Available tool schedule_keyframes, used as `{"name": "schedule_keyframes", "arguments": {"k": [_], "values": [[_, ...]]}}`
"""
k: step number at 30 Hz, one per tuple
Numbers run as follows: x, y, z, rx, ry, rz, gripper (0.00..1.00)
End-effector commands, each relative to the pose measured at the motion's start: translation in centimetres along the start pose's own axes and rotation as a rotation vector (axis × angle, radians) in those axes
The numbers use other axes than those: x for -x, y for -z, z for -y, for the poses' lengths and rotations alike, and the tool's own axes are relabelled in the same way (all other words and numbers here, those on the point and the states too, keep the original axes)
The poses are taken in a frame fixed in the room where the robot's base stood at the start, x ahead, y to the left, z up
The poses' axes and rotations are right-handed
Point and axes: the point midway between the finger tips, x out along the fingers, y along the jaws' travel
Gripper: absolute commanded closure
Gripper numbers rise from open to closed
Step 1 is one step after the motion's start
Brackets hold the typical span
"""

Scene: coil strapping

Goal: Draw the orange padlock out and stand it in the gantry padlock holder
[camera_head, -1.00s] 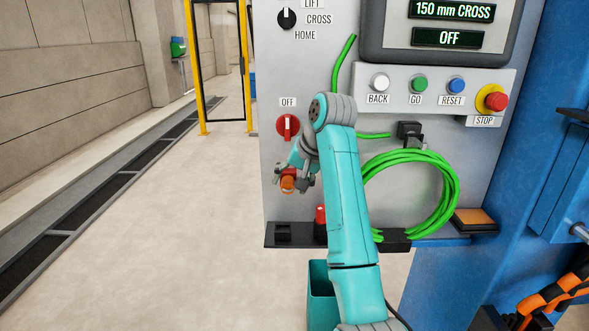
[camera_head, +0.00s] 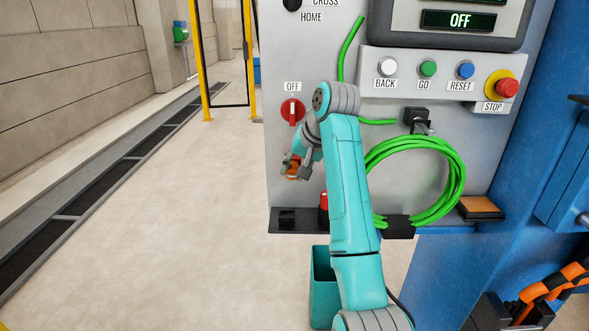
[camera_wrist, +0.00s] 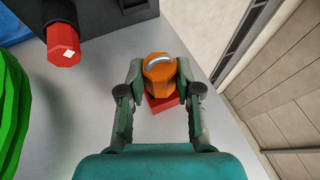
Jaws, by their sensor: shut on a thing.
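The orange padlock (camera_wrist: 158,68) is between the two fingers of my gripper (camera_wrist: 159,82) in the wrist view, with its grey shackle facing the camera. The fingers are shut on its sides. In the head view the padlock (camera_head: 293,170) shows as a small orange patch, partly hidden by my gripper (camera_head: 297,168), in front of the panel below the red OFF switch (camera_head: 292,111). A red part (camera_wrist: 163,102) shows just behind the padlock in the wrist view; I cannot tell whether they touch. A black holder (camera_head: 287,217) sits on the ledge below the gripper.
A red cylindrical piece (camera_wrist: 62,45) stands by the dark ledge, also in the head view (camera_head: 323,200). A coiled green cable (camera_head: 455,180) hangs to the right. A teal bin (camera_head: 322,285) is below. Open floor lies left.

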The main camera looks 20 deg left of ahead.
Motion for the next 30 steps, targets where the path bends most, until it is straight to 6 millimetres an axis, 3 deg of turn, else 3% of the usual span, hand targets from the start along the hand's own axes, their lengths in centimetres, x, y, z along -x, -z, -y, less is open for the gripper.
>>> {"name": "schedule_keyframes", "arguments": {"k": [30], "values": [[0.5, -1.1, 0.0, 0.000, 0.000, 0.001, 1.00]]}}
